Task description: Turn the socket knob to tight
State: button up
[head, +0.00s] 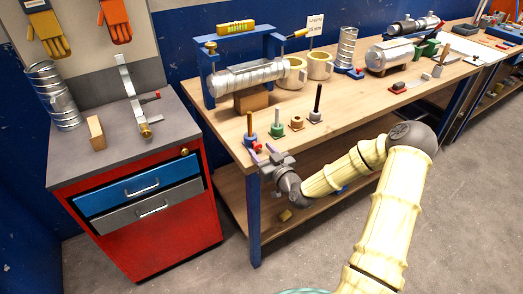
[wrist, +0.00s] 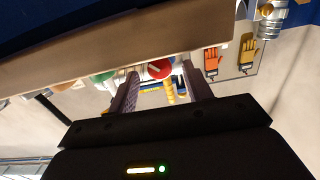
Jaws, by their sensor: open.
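A round red knob (wrist: 154,70) with a pale line across it shows in the wrist view, between and beyond my two fingertips. I take it to be the socket knob; its tight mark cannot be read. My gripper (wrist: 160,75) is open, with a finger on either side of the knob's outline; whether they touch it I cannot tell. In the head view my gripper (head: 263,152) is at the workbench's near left corner, beside the small coloured sockets. The knob is too small and covered there to make out clearly.
The wooden workbench (head: 222,122) carries a blue socket (head: 250,140), a green socket (head: 277,130), a clamped spiral duct (head: 247,77) and cream rings (head: 320,65). A red cabinet (head: 165,235) stands left, across a narrow floor gap. Gloves (head: 115,20) hang behind it.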

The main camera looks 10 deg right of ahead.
jog(key=shift+w+a, duration=0.1)
jog(key=shift+w, duration=0.2)
jog(key=c, duration=1)
jog(key=shift+m, duration=3)
